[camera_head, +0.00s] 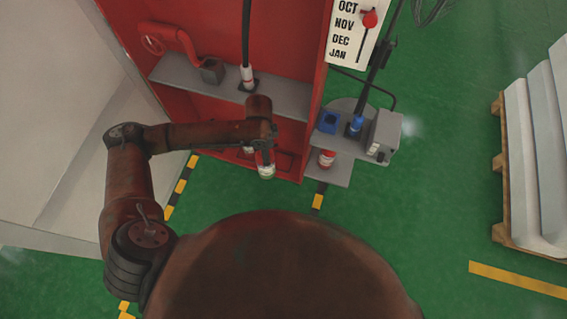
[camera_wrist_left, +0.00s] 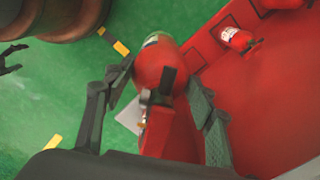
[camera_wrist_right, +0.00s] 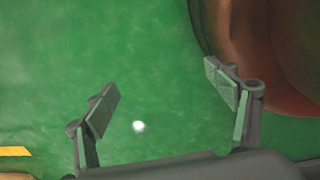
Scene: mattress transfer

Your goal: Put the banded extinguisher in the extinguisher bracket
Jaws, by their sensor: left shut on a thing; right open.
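The banded extinguisher (camera_head: 266,170) is red with a pale green-and-white band, and hangs below my left wrist at the front of the red cabinet. In the left wrist view its red body (camera_wrist_left: 158,66) lies between the fingers of my left gripper (camera_wrist_left: 160,86), which is shut on it. In the head view my arm hides this gripper. I cannot clearly make out the bracket; a dark red frame (camera_head: 284,163) shows in the cabinet bottom just right of the extinguisher. My right gripper (camera_wrist_right: 164,90) is open and empty above green floor.
Another red extinguisher with a white label (camera_wrist_left: 236,38) is in the cabinet. A red-and-white item (camera_head: 326,158) stands on the low grey shelf at right. A grey shelf (camera_head: 225,88) crosses the cabinet above my gripper. A mattress pallet (camera_head: 497,165) stands at far right.

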